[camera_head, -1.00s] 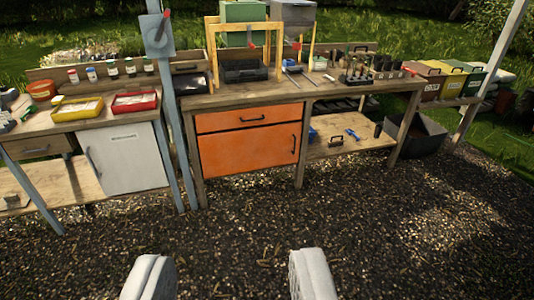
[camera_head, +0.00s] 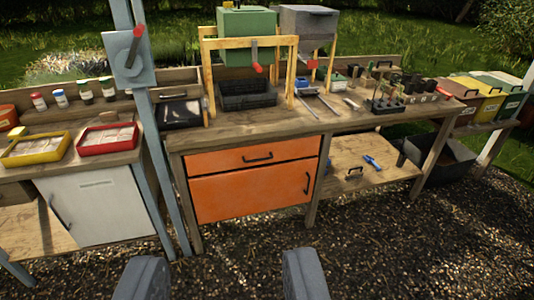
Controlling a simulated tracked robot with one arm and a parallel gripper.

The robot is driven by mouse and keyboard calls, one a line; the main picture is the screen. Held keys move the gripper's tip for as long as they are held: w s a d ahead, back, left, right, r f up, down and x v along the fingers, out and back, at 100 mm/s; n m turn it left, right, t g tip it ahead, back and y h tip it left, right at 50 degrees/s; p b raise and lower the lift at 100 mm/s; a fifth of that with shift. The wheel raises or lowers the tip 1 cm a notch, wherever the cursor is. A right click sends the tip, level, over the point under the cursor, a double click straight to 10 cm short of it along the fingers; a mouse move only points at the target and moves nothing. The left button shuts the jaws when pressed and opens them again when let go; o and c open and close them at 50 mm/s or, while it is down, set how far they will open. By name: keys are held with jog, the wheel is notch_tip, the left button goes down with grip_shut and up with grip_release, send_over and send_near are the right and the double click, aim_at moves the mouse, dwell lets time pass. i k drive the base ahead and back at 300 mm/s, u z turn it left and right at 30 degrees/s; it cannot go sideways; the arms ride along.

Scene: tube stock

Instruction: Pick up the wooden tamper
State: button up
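I cannot make out the wooden tamper for certain among the small items on the workbench (camera_head: 300,128). A small brown thing (camera_head: 445,92) lies at the bench's right end, too small to identify. My gripper (camera_head: 222,280) is open and empty. Its two grey fingers stand wide apart at the bottom of the view, over the gravel in front of the bench.
An orange cabinet (camera_head: 250,190) sits under the bench. A green hopper (camera_head: 247,35) and a grey one (camera_head: 308,25) stand above it on wooden frames. A blue-grey post (camera_head: 160,150) rises at left, beside red (camera_head: 107,139) and yellow (camera_head: 36,150) trays. Gravel in front is clear.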

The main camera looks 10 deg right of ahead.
aim_at(356, 68)
jog(key=i, duration=3)
jog(key=z, duration=1.15)
